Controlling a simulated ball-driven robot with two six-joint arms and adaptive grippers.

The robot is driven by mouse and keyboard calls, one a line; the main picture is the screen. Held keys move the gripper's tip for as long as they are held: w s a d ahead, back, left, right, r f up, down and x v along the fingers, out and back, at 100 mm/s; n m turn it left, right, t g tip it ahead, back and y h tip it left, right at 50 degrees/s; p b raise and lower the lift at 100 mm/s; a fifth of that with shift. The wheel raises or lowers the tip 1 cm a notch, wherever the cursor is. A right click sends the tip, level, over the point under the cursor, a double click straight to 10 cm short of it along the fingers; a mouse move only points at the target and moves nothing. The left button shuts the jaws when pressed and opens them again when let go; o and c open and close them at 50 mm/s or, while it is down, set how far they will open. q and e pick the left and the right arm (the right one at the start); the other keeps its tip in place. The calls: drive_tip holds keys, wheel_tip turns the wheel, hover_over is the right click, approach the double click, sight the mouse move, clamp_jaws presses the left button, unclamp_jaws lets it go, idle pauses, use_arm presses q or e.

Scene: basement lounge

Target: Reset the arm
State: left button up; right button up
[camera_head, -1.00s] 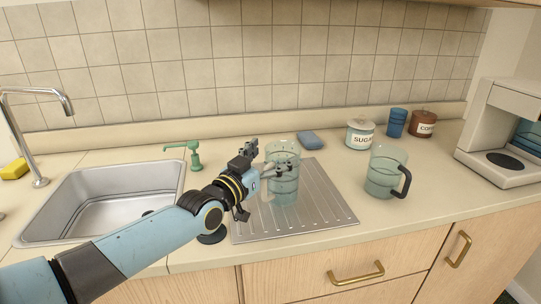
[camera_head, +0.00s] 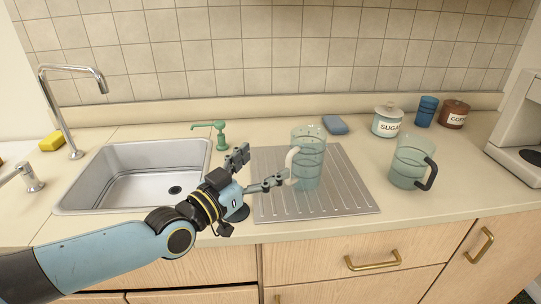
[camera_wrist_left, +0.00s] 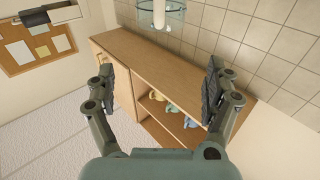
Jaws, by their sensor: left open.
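My left gripper (camera_head: 256,171) is open and empty in the head view, over the left part of the ribbed metal drainboard. Its fingers are spread, and one fingertip is close to the white handle of a clear glass pitcher (camera_head: 309,165); I cannot tell if they touch. The pitcher stands upright on the drainboard (camera_head: 350,198). In the left wrist view, the open fingers of my left gripper (camera_wrist_left: 158,88) have nothing between them. A glass vessel with a white handle (camera_wrist_left: 160,12) shows at the top edge. My right gripper is out of view.
A second pitcher with a black handle (camera_head: 407,163) stands right of the drainboard. A sugar jar (camera_head: 387,121), a blue cup (camera_head: 425,112) and a brown jar (camera_head: 453,115) stand behind it. A sink (camera_head: 130,180), faucet (camera_head: 70,110) and green soap pump (camera_head: 219,134) are left.

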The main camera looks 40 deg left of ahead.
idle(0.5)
use_arm(q)
drive_tip(key=s+d+f+m+g+h, duration=0.1)
drive_tip(key=s+d+f+g, duration=0.1)
drive_tip(key=d+g, duration=0.25)
drive_tip(key=s+d+f+m+g+h, duration=0.2)
drive_tip(key=s+d+g, duration=0.1)
drive_tip(key=d, duration=0.3)
drive_tip(key=s+a+r+n+g+y, duration=0.1)
drive_tip(key=s+r+n+g+y, duration=0.15)
drive_tip(key=s+g, duration=0.75)
drive_tip(key=s+a+f+b, duration=0.1)
drive_tip(key=s+f+b, duration=0.15)
drive_tip(key=f, duration=0.95)
drive_tip(key=s+a+f+b, duration=0.15)
drive_tip(key=f+b, duration=0.25)
drive_tip(key=f, duration=0.9)
drive_tip(key=s+f+b, duration=0.2)
drive_tip(key=f+b, duration=0.1)
drive_tip(key=f, duration=0.9)
drive_tip(key=s+a+f+b, duration=0.1)
drive_tip(key=s+f+b, duration=0.5)
drive_tip(key=s+f, duration=1.2)
wheel_tip(320, 180, down, 4)
drive_tip(key=shift+s+a+y, duration=0.15)
drive_tip(key=shift+s+y, duration=0.1)
drive_tip(key=shift+y, duration=0.1)
